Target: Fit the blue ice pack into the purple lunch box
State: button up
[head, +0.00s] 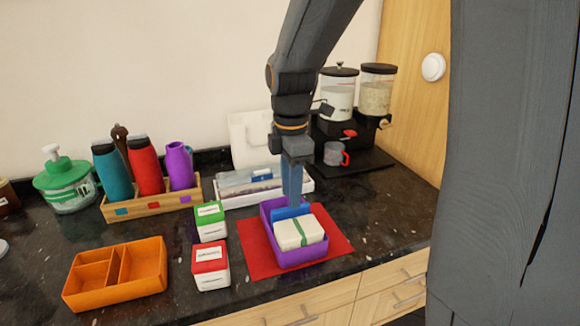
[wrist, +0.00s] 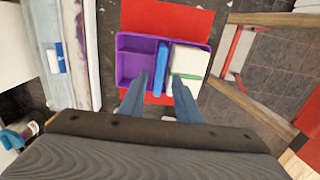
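The purple lunch box (head: 303,251) sits on a red mat (head: 257,258) near the counter's front edge; it also shows in the wrist view (wrist: 132,41). The blue ice pack (wrist: 161,60) stands on edge inside it, in a narrow slot between the empty left compartments and a white block with a green band (wrist: 187,60). In the head view the ice pack (head: 284,213) shows behind the white block (head: 299,232). My gripper (wrist: 160,82) points down over the box. Its fingers are apart, one on each side of the ice pack, with gaps visible.
An orange divided box (head: 117,273) and green-lidded (head: 210,221) and red-lidded (head: 210,267) containers stand left of the mat. Behind are a wooden bottle rack (head: 151,205), a white tray (head: 262,194) and a dispenser stand (head: 352,150). Counter right of the mat is clear.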

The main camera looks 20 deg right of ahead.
notch_tip(320, 180, up, 10)
jog(key=b, duration=0.1)
jog(key=shift+f, duration=0.25)
